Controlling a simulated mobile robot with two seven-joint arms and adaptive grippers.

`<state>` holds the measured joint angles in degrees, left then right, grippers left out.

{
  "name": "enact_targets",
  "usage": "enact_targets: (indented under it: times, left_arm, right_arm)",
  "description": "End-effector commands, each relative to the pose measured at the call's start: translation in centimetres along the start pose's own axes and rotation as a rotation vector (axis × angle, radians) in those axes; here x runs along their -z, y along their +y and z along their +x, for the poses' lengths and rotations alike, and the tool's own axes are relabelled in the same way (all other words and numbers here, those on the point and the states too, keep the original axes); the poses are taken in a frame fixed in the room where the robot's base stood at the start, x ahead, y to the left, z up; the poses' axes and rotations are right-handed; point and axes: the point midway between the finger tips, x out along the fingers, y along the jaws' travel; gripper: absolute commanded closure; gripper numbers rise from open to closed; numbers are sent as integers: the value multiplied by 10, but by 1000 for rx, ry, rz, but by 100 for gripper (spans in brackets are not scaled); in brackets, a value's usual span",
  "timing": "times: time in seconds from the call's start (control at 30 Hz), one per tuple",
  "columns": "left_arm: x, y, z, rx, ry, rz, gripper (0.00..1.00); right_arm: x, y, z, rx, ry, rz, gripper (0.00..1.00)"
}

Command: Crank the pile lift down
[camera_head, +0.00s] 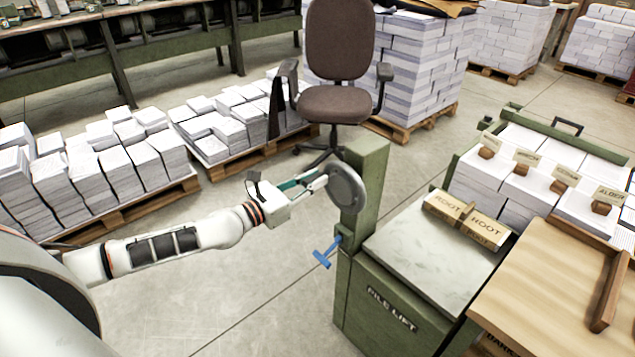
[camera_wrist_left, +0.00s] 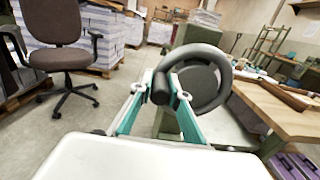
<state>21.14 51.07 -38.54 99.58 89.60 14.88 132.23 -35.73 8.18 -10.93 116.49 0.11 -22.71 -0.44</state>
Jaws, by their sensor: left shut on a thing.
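The pile lift (camera_head: 392,309) is a green cabinet with a pale top (camera_head: 425,245) and a green post (camera_head: 367,180). A grey round crank wheel (camera_head: 345,188) is on the post's left side; it also shows in the left wrist view (camera_wrist_left: 222,75). My left gripper (camera_head: 318,184) reaches in from the left at the wheel. In the left wrist view its teal-sided fingers (camera_wrist_left: 163,88) are shut on the wheel's dark handle (camera_wrist_left: 161,87). A blue T-shaped lever (camera_head: 327,252) sticks out below the wheel. My right gripper does not show.
A brown office chair (camera_head: 338,55) stands behind the post. Pallets of paper stacks (camera_head: 110,165) line the left and back. A wooden table (camera_head: 545,290) and labelled paper stacks (camera_head: 530,190) are at the right. Floor in front is clear.

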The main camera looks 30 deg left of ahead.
Motion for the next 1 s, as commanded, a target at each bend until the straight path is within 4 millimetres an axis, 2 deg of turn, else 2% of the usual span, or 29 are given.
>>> enact_targets:
  times: [0.03,0.17,0.4,0.9,0.93,1.0]
  left_arm:
    - [10,2,-1,-4,7,-29,100]
    - [13,2,-1,-3,6,-97,100]
    - [14,2,-1,-3,4,-168,100]
    - [14,2,-1,-2,3,-185,100]
    - [14,2,-1,-2,3,-185,81]
    - [14,2,-1,-1,3,-185,66]
  right_arm:
    - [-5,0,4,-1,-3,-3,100]
    - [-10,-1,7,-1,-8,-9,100]
    - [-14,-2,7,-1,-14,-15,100]
    - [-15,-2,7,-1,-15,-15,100]
    - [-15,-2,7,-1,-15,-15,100]
    - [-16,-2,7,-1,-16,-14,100]
